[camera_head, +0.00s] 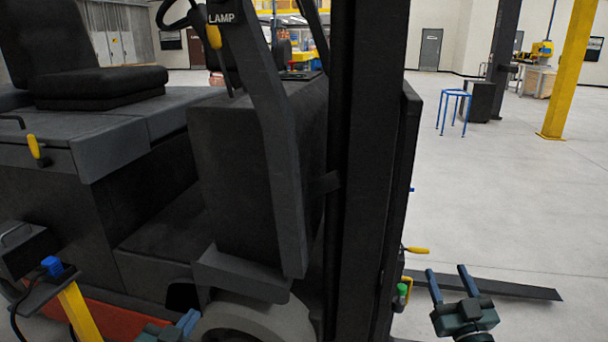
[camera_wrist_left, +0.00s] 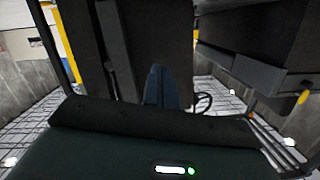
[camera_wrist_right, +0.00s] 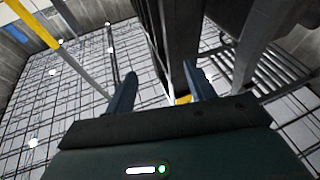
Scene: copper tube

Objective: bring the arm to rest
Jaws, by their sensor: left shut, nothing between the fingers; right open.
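My left gripper (camera_head: 188,320) shows at the bottom edge of the head view, beside the forklift's front wheel, with most of its arm out of frame. In the left wrist view its blue fingers (camera_wrist_left: 155,70) are together with nothing between them. My right gripper (camera_head: 448,272) is at the lower right of the head view, to the right of the forklift mast. Its two blue fingers stand apart and empty. They also show spread in the right wrist view (camera_wrist_right: 159,70). I cannot make out a copper tube in any view.
A dark forklift (camera_head: 258,150) fills the left and middle, very close to both grippers. Its fork (camera_head: 515,289) lies behind my right gripper. A small yellow handle (camera_head: 417,250) and a green-topped item (camera_head: 402,290) are beside the mast. Open floor (camera_head: 500,210) lies to the right.

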